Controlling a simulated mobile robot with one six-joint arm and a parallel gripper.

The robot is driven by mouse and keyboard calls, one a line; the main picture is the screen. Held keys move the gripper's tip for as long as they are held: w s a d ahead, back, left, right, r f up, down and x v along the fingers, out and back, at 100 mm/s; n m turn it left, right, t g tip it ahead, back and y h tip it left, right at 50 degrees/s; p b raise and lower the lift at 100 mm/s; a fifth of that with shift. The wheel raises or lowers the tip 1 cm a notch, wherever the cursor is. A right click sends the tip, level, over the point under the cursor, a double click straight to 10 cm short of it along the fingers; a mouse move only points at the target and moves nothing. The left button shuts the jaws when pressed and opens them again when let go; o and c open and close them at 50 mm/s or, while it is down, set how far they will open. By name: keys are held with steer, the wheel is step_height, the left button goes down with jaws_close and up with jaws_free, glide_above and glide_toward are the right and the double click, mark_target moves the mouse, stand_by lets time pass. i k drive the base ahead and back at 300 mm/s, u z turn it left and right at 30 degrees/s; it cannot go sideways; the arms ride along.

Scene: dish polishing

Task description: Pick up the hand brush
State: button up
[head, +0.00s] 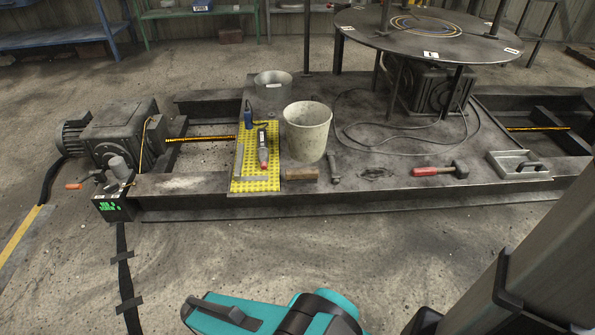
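A small brown block-shaped thing, which looks like the hand brush (301,174), lies on the dark steel platform in front of the pale bucket (307,133). It is just right of the yellow mat (262,185). It is small in the view, so I cannot make out its bristles. My teal arm shows at the bottom edge, well short of the platform. My gripper's fingers are not in view.
A metal tool (333,168) lies right of the brush, and a red-handled hammer (440,169) lies further right. Tools lie on the yellow mat. A round table (470,33) stands behind. The floor (190,265) before the platform is mostly clear.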

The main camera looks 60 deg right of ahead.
mark_target(296, 176)
steer(key=z, duration=0.2)
steer(key=i, duration=0.95)
steer(key=u, duration=0.1)
